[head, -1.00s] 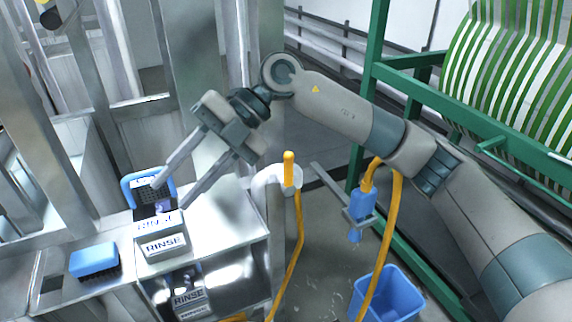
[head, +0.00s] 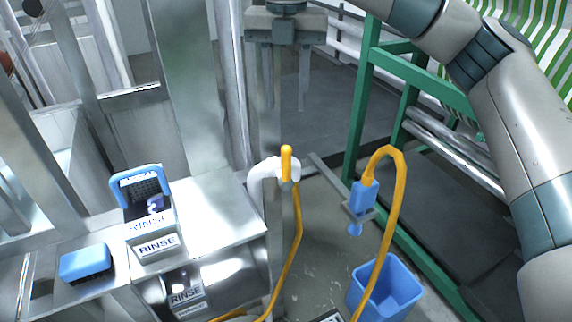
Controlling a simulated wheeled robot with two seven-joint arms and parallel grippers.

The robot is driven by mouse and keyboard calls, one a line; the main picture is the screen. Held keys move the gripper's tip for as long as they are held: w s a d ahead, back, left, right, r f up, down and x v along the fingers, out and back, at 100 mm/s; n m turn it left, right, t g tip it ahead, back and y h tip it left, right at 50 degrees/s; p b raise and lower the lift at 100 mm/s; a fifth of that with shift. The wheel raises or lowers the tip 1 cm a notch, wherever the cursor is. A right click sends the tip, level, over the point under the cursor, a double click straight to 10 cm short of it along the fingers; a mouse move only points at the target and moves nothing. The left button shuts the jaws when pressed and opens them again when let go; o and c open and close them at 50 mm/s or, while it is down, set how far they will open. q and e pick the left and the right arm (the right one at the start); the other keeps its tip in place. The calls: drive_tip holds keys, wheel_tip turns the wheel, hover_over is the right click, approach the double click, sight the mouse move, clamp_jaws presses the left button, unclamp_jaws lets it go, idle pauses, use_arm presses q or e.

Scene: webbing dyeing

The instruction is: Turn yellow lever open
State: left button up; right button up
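The yellow lever (head: 287,160) stands upright on a white pipe (head: 262,175) that bends over beside the steel bench's right edge. A yellow hose hangs down from the lever's fitting. My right gripper (head: 285,106) is open and empty, its two fingers pointing down. In the picture it is straight above the lever, with a gap between the fingertips and the lever's top. How far apart they are in depth I cannot tell. My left gripper is not in view.
A blue-handled basket (head: 141,183), RINSE signs (head: 157,246) and a blue brush (head: 85,263) are on the steel bench (head: 215,215) at left. A blue spray nozzle (head: 361,197) hangs on the yellow hose (head: 400,190) above a blue bucket (head: 388,290). A green frame (head: 358,110) stands at right.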

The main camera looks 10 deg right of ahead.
sight(286, 183)
drive_tip(key=shift+f, duration=0.1)
wheel_tip(286, 183, down, 17)
drive_tip(key=p, duration=0.6)
drive_tip(key=shift+f+p, duration=0.1)
drive_tip(key=shift+p, duration=0.25)
clamp_jaws()
